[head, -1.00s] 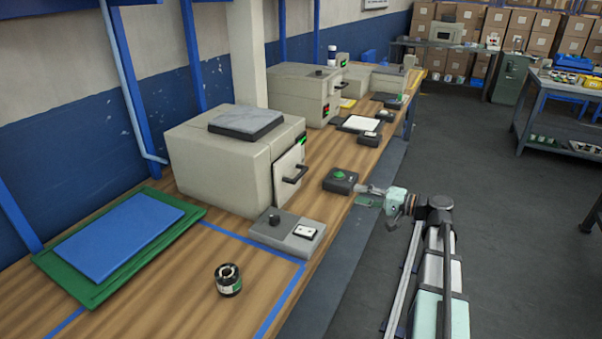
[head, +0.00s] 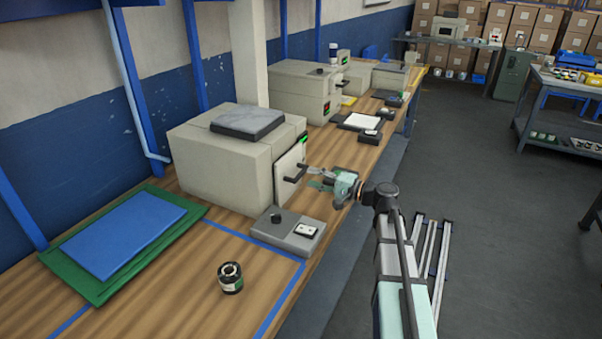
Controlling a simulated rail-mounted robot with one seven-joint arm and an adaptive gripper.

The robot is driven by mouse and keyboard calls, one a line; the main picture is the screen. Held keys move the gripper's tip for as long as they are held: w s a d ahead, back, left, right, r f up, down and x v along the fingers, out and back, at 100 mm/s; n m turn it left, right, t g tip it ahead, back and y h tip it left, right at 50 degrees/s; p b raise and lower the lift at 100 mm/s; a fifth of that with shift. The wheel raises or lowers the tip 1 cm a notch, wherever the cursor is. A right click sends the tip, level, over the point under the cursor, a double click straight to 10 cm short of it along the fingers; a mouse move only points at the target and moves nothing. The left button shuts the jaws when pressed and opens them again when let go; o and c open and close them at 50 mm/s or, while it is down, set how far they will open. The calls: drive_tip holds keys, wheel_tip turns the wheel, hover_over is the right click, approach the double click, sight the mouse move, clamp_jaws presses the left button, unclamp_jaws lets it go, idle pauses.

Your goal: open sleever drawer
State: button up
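The sleever is a beige box machine (head: 222,165) on the wooden bench. Its drawer front (head: 287,177) is a pale upright panel on the right side, and it looks closed. A black bar handle (head: 296,173) sticks out from that panel. My gripper (head: 314,179) is just to the right of the handle, with its fingers pointing left toward it. The fingers look spread apart, with nothing seen between them. I cannot tell whether a fingertip touches the handle, but the handle does not look gripped.
A grey control box (head: 289,232) sits in front of the sleever, below my gripper. A dark round jar (head: 230,278) stands on the bench near the blue tape. A blue board on a green mat (head: 75,262) lies at left. More machines (head: 303,92) stand farther back.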

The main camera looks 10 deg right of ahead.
sight(303, 175)
drive_tip(key=shift+p+x, duration=0.3)
drive_tip(key=shift+x, duration=2.2)
clamp_jaws()
